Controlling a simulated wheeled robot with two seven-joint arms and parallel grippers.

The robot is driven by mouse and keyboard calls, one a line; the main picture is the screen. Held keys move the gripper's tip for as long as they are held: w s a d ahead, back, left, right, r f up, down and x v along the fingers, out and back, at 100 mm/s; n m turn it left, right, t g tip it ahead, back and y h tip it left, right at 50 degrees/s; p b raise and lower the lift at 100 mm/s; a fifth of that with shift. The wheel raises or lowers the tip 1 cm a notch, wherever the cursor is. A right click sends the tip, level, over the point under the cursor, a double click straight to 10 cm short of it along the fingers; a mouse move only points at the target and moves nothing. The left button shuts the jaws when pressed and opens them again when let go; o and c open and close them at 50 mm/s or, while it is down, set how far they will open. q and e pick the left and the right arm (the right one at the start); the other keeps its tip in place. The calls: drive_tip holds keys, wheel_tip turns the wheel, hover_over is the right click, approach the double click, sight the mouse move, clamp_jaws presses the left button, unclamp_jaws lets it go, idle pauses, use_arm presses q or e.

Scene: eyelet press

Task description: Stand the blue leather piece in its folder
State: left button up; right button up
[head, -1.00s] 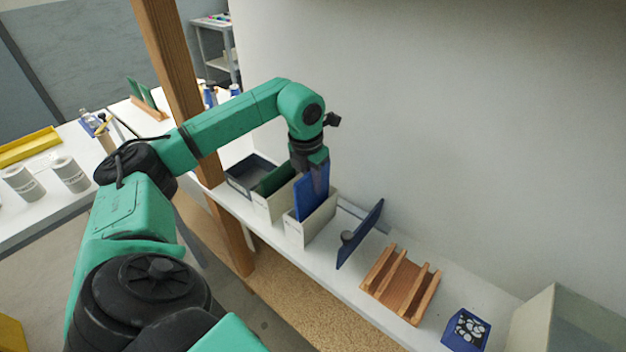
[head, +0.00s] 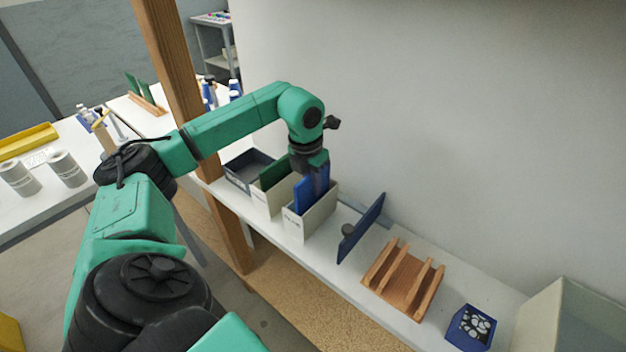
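The blue leather piece (head: 303,196) stands roughly upright, its lower part inside a pale open-topped box-like folder (head: 312,221) on the shelf. My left gripper (head: 317,182) points down over that folder and is shut on the upper part of the piece. The fingers partly cover the piece, and its lower edge is hidden by the folder's walls, so I cannot tell whether it touches the bottom. My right gripper is out of view.
Beside it stand a pale folder holding a green piece (head: 274,172) and a dark, empty-looking folder (head: 246,170). To the right are a dark blue panel with a knob (head: 362,228), a slotted wooden rack (head: 403,281) and a blue box (head: 469,327). A wooden post (head: 178,75) stands left.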

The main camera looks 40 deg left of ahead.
use_arm(q)
drive_tip(key=o, duration=0.5)
drive_tip(key=r, duration=0.5)
drive_tip(key=s+r+b, duration=0.1)
drive_tip(key=r, duration=0.2)
wheel_tip(320, 180, up, 6)
drive_tip(key=s+p, duration=0.1)
drive_tip(key=shift+s+r, duration=0.15)
drive_tip(key=shift+r, duration=0.1)
drive_tip(key=shift+f, duration=0.1)
